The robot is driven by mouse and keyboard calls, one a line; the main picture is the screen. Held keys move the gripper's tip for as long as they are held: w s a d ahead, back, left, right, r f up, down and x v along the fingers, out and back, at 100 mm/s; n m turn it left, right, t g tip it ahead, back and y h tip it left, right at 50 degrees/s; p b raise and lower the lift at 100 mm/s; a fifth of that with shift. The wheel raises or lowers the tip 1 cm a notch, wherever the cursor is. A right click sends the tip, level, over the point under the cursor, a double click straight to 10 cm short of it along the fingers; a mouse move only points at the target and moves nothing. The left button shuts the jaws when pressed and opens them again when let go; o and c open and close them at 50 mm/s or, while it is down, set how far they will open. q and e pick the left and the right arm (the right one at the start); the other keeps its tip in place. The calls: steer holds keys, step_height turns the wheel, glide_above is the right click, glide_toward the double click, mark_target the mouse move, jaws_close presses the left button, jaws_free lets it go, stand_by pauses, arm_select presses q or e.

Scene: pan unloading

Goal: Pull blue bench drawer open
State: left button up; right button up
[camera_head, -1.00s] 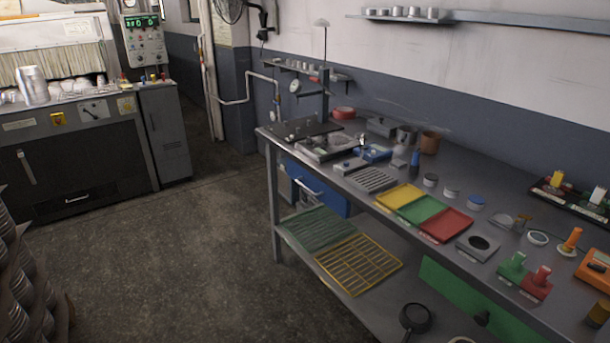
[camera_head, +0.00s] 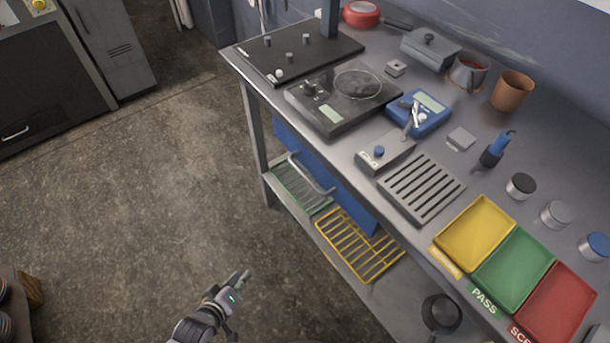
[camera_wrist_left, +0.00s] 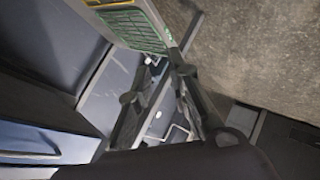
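The blue bench drawer (camera_head: 340,188) sits under the left part of the grey workbench, with its front facing the open floor. Its front looks flush under the bench edge. A silver bar handle (camera_head: 313,176) crosses the front. My left gripper (camera_head: 242,278) is over the floor, below and left of the drawer, apart from the handle and empty. In the left wrist view its two fingers (camera_wrist_left: 163,62) stand apart with a gap between them. A blue surface (camera_wrist_left: 45,140) shows at lower left there; I cannot tell whether it is the drawer. My right gripper is not in view.
The workbench top (camera_head: 345,150) overhangs the drawer. A lower shelf holds a green rack (camera_head: 290,190), a yellow rack (camera_head: 352,250) and a dark pan (camera_head: 441,312). A bench leg (camera_head: 256,135) stands left of the drawer. The floor (camera_head: 150,200) to the left is clear.

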arm_select(q)
steer(key=w+d+r+n+t+h, duration=0.1)
steer(key=w+d+r, duration=0.1)
steer(key=r, duration=0.5)
steer(key=w+d+r+n+t+h, duration=0.1)
steer(key=w+d+r+n, duration=0.15)
steer(key=r, duration=0.35)
steer(key=n+t+h, duration=0.1)
steer(key=t+h, duration=0.1)
steer(key=h, duration=0.1)
glide_toward(304, 178)
steer(key=f+v, duration=0.1)
steer(key=v, duration=0.6)
steer(key=shift+n, duration=0.25)
steer(key=x, duration=1.7)
steer(key=shift+w+d+r, duration=0.1)
steer(key=shift+w+r, duration=0.2)
steer(key=shift+r, duration=0.05)
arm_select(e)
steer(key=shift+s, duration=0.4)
arm_select(q)
steer(key=shift+c, duration=0.3)
jaws_close()
